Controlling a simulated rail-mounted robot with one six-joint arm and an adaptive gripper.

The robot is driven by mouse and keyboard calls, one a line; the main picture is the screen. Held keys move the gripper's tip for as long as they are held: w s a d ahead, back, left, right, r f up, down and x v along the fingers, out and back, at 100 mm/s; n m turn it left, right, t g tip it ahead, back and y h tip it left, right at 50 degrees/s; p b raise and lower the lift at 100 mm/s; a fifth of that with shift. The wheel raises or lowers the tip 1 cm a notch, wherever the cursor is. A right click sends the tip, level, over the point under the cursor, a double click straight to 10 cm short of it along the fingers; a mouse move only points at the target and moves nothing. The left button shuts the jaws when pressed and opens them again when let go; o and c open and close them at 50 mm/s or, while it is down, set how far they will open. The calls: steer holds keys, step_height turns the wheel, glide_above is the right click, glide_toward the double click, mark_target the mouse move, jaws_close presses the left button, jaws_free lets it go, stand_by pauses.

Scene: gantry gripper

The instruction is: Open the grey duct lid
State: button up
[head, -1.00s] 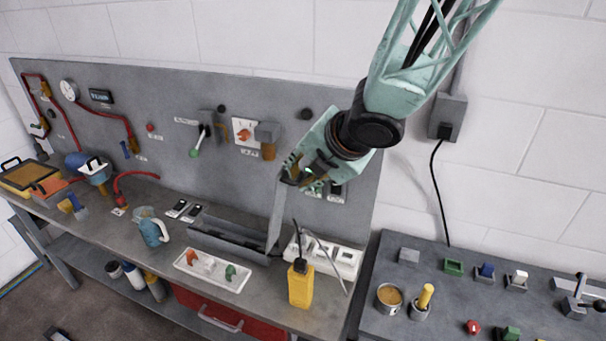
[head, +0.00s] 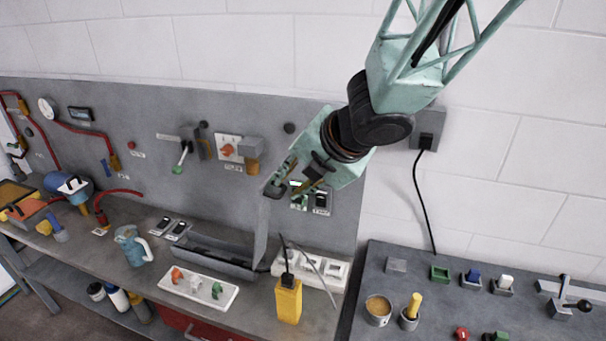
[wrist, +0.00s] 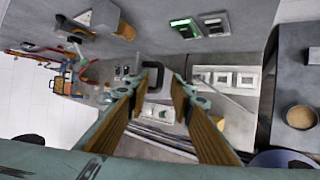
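The grey duct (head: 205,255) is a long trough on the bench. Its grey lid (head: 262,232) stands about upright at the trough's right end, swung up, and the trough shows open. My gripper (head: 289,187) is at the lid's upper end. In the wrist view, its two fingers (wrist: 164,82) are spread apart, with the dark lid handle (wrist: 153,77) between or just beyond the fingertips, nearer the left one. A gap shows by the right finger, so the handle is not clamped. The lid's face is hard to make out in the wrist view.
A yellow handheld radio (head: 288,302) and a white socket strip (head: 335,272) stand right of the duct. A white tray of small valves (head: 190,288) lies in front, and a blue jug (head: 133,246) is left. The grey back panel (head: 335,130) is close behind my gripper.

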steer(key=v, duration=0.6)
steer(key=shift+s+r, duration=0.15)
steer(key=shift+r, duration=0.05)
stand_by(0.4)
steer(key=shift+d, duration=0.15)
stand_by(0.3)
